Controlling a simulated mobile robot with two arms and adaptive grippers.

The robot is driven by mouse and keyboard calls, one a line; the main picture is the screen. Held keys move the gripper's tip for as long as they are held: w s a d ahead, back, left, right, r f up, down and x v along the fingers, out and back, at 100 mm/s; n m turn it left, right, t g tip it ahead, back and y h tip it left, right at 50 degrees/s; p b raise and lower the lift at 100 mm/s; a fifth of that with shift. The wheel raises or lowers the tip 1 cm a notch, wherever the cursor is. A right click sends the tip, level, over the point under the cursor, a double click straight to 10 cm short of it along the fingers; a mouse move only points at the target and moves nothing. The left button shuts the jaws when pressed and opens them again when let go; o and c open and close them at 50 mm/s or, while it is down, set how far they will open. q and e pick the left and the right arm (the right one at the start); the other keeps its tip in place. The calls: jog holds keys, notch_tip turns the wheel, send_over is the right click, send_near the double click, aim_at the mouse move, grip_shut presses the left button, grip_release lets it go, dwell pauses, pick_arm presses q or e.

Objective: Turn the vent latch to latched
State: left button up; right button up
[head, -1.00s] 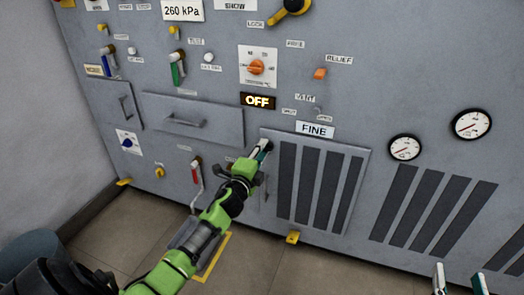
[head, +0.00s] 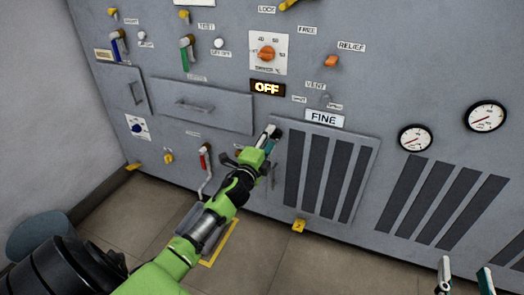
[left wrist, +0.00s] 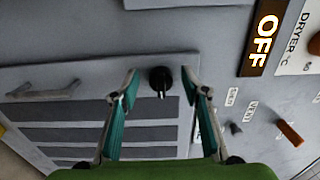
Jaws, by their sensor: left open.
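The louvred vent panel (head: 350,137) sits low on the grey machine front. A small black latch knob (left wrist: 160,77) sits at its upper corner, its pale pointer facing down in the left wrist view. In the head view the knob (head: 278,132) is partly hidden by my left gripper (head: 270,137). My left gripper (left wrist: 165,92) is open, its teal-padded fingers on either side of the knob with gaps; I cannot tell how far in front of it they are. My right gripper (head: 465,273) shows at the bottom right edge, fingers apart and empty, away from the panel.
A small VENT toggle (head: 327,99), the orange RELIEF knob (head: 331,61) and an OFF display (head: 267,88) are higher up. A red-handled lever (head: 205,160) is left of my left gripper. Two gauges (head: 415,138) are at right.

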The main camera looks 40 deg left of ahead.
pick_arm(q)
jog(key=v, duration=1.1)
